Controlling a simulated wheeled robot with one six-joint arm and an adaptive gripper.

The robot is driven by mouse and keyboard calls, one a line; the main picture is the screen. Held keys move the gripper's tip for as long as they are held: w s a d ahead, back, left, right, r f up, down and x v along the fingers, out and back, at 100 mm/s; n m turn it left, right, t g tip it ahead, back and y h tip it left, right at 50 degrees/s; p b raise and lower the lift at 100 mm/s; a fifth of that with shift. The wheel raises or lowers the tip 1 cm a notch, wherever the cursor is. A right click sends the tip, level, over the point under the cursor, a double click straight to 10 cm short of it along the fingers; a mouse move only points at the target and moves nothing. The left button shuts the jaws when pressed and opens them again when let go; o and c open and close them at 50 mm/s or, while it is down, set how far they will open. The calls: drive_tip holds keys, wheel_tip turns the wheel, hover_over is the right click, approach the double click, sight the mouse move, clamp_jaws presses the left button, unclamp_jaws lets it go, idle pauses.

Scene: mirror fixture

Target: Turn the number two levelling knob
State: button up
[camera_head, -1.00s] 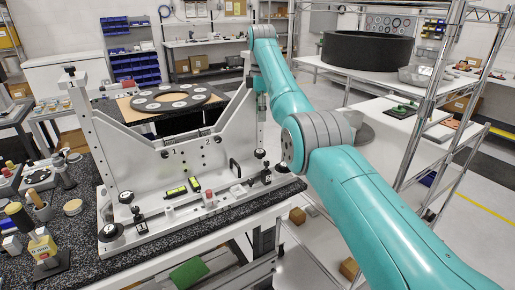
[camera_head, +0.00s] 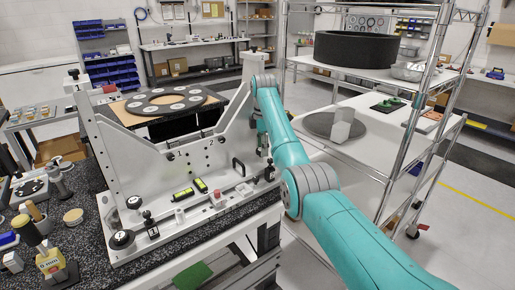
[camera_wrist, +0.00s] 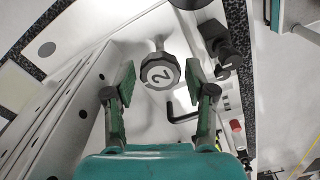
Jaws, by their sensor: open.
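The number two levelling knob (camera_wrist: 160,72) is dark grey, faceted and marked with a 2 on its face; it shows in the wrist view. My gripper (camera_wrist: 160,80) is open, with one finger left and one right of the knob in the picture. Gaps show between the knob and both fingers. I cannot tell whether the knob is at fingertip depth. The grey mirror fixture (camera_head: 150,175) stands on the speckled bench in the head view. Its number one knob (camera_head: 122,239) is at the front left. My arm partly hides the fixture's right end.
A black clamp (camera_wrist: 215,40) and a bent black handle (camera_wrist: 182,112) are close to the right finger. Yellow-green levels (camera_head: 190,193) lie on the fixture base. A wire rack (camera_head: 425,90) stands right of my arm. Open floor shows at the lower right.

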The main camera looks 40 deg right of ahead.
drive_tip(key=shift+f, duration=0.1)
drive_tip(key=c, duration=0.9)
drive_tip(key=shift+o, duration=0.2)
drive_tip(key=m, duration=0.8)
drive_tip(key=shift+s+a, duration=0.1)
drive_tip(key=m, duration=0.5)
drive_tip(key=shift+a+m, duration=0.1)
drive_tip(key=shift+m, duration=2.2)
